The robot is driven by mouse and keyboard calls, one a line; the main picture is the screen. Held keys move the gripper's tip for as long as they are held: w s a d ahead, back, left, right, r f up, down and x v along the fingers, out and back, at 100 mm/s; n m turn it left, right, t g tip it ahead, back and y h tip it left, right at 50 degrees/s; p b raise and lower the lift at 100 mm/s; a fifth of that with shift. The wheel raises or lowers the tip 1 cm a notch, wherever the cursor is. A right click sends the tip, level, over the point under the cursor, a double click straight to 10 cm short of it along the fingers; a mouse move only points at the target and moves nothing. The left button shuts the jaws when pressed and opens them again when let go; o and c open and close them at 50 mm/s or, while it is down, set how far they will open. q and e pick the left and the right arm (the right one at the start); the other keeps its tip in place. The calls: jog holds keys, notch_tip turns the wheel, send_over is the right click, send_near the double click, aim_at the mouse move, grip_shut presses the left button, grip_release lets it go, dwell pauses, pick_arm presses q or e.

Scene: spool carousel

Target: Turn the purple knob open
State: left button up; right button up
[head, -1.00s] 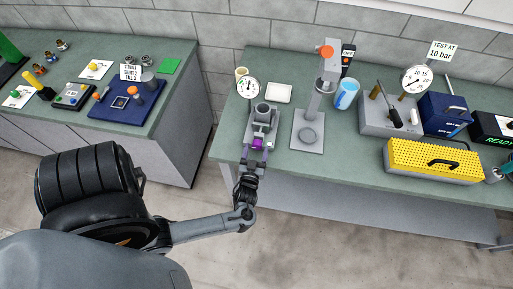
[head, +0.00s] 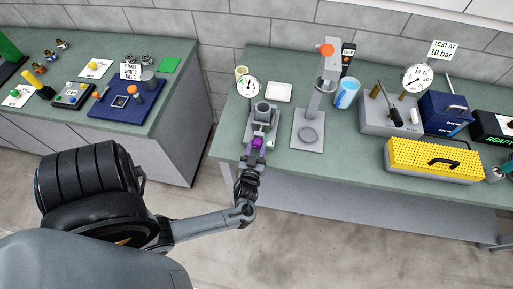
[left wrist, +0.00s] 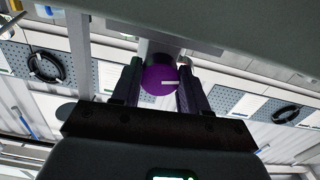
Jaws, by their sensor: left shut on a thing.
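The purple knob (head: 257,142) sits on the front of a grey fixture (head: 262,119) with a round cup-like top, near the front edge of the bench. In the left wrist view the knob (left wrist: 159,80) is a round purple disc with a pale line running from its middle to the right. My left gripper (head: 255,150) reaches in from the front and is shut on the knob. Its two dark fingers (left wrist: 158,86) stand on either side of it. A dial gauge (head: 247,88) stands behind the fixture at its left. My right gripper is not in view.
A grey press-like stand (head: 309,130) with an orange knob is right of the fixture. A yellow perforated box (head: 434,161) lies farther right. The bench (head: 345,178) is clear in front of the stand.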

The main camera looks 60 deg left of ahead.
pick_arm(q)
jog(key=n+b, duration=0.1)
jog(key=n, duration=0.1)
jog(key=shift+f+n, duration=0.15)
jog(key=shift+n, duration=0.55)
jog(key=o, duration=1.1)
jog(key=shift+c, duration=0.2)
jog(key=shift+d+r, duration=0.1)
jog(key=shift+r, duration=0.1)
